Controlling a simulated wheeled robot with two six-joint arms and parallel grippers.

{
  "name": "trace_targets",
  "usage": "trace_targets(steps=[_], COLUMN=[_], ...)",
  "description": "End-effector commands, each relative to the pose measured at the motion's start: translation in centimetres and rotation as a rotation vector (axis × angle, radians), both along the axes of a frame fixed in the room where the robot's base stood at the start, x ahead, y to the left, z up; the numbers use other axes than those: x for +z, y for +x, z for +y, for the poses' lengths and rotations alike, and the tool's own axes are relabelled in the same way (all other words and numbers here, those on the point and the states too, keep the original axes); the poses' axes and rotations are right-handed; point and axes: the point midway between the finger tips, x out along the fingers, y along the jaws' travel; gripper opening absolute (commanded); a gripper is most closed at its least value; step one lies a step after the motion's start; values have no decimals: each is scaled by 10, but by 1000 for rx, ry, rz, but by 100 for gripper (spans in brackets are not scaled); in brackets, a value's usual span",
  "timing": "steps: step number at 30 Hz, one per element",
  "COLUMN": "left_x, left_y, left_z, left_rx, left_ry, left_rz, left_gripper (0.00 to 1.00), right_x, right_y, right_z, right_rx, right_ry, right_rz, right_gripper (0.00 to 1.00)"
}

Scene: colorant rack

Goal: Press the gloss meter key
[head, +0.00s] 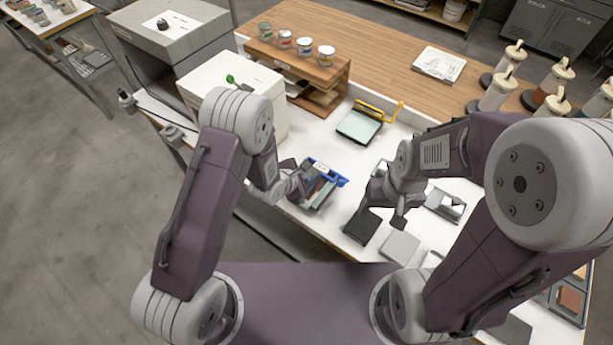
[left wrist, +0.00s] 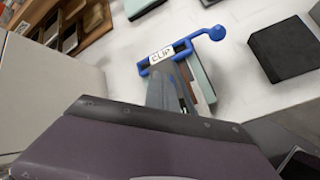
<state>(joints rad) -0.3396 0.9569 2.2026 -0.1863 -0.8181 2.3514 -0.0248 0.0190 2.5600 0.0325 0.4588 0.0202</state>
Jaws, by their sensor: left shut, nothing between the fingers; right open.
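I cannot pick out the gloss meter or its key for certain. A dark block (head: 361,226) lies on the white bench between my two grippers; it also shows in the left wrist view (left wrist: 287,48). My right gripper (head: 386,208) is open, above the bench close to the dark block.
A white box with a green knob (head: 232,85) stands left of the clip. A wooden rack (head: 298,64) carries several cans. A grey panel (head: 399,247) lies right of the dark block.

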Motion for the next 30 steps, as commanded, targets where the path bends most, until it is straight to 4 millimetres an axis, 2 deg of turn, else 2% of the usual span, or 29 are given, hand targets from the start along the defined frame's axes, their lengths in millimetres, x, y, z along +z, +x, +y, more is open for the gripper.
trace_targets(steps=[5, 14, 24, 30], left_x=[1, 16, 16, 33], left_y=[0, 0, 0, 0], left_z=[0, 0, 0, 0], left_rx=[0, 0, 0, 0], left_ry=[1, 1, 1, 0], left_rz=[1, 1, 1, 0], left_gripper=[0, 0, 0, 0], right_x=[1, 14, 13, 28], right_y=[0, 0, 0, 0], right_z=[0, 0, 0, 0], right_rx=[0, 0, 0, 0], right_ry=[0, 0, 0, 0], right_rz=[0, 0, 0, 0], right_gripper=[71, 71, 71, 71])
